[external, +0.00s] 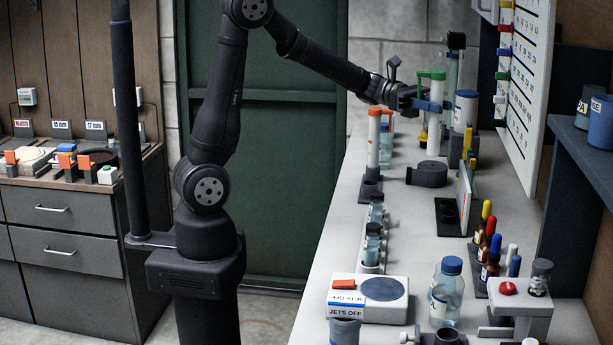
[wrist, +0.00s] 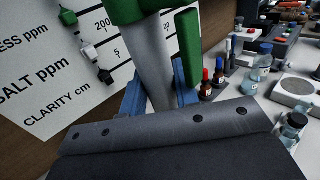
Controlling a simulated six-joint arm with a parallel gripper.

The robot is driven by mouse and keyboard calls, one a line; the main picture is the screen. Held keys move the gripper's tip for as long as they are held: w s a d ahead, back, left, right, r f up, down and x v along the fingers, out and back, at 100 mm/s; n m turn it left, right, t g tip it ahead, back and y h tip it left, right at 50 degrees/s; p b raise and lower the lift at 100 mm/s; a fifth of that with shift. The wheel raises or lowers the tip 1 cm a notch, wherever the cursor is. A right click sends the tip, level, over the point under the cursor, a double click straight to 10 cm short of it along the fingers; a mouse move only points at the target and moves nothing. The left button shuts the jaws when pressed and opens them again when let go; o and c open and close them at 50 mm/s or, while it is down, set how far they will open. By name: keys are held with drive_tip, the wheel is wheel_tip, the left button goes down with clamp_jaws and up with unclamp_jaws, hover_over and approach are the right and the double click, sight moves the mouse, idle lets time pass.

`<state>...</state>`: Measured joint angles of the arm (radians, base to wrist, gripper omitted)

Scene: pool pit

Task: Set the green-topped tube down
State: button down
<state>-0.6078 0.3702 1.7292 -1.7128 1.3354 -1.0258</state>
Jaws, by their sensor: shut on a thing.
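The green-topped tube (external: 434,126) is a pale tube with a green cap, roughly upright at the far part of the bench. My gripper (external: 428,105) is shut on it with blue fingers, below the cap. In the wrist view the tube (wrist: 152,50) stands between the blue fingers of my gripper (wrist: 158,90), its green top at the upper edge. My gripper's dark body hides the tube's lower part there. In the external view I cannot tell whether the tube's lower end touches anything.
An orange-topped tube (external: 374,140) stands in a dark holder to the left. A dark round piece (external: 427,174) and a dark block with holes (external: 449,217) lie nearer the camera.

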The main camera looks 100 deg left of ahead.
drive_tip(key=w+a+n+t+y, duration=0.3)
drive_tip(key=a+n+y, duration=0.15)
drive_tip(key=a, duration=2.55)
drive_tip(key=s+a+f, duration=0.1)
drive_tip(key=a+f, duration=0.4)
drive_tip(key=f, duration=0.3)
drive_tip(key=s+a+f, duration=0.1)
drive_tip(key=a+f, duration=0.5)
drive_tip(key=f, duration=0.2)
drive_tip(key=shift+f+m, duration=0.4)
drive_tip(key=shift+m, duration=0.05)
drive_tip(key=shift+s, duration=0.1)
drive_tip(key=shift+f, duration=0.2)
drive_tip(key=c, duration=1.1)
unclamp_jaws()
drive_tip(key=shift+r, duration=0.1)
